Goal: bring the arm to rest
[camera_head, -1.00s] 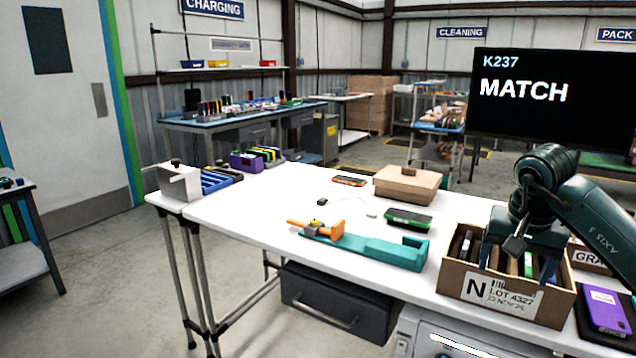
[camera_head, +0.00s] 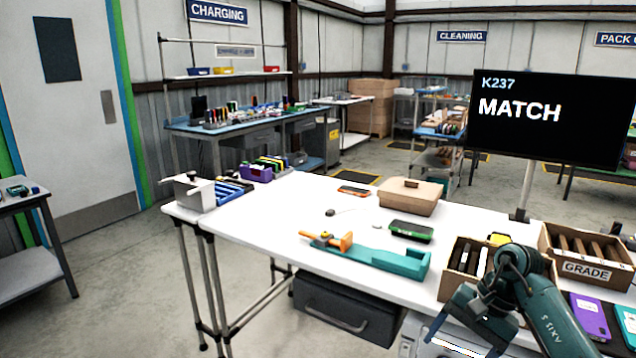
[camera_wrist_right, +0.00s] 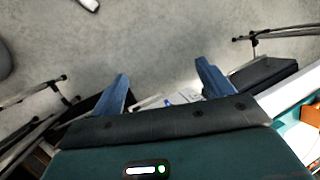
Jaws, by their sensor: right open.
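My right arm reaches in from the lower right in the head view. Its gripper (camera_head: 455,335) hangs in front of the table's near edge, apart from the lot carton (camera_head: 449,285) behind it. In the right wrist view the two blue fingers of this gripper (camera_wrist_right: 165,85) are spread wide with nothing between them, above the grey floor. The arm hides much of the carton's front; dark slabs and a yellow item show inside it. My left gripper is not in view.
A purple phone (camera_head: 589,316) lies at right. A dark drawer (camera_head: 345,304) hangs below.

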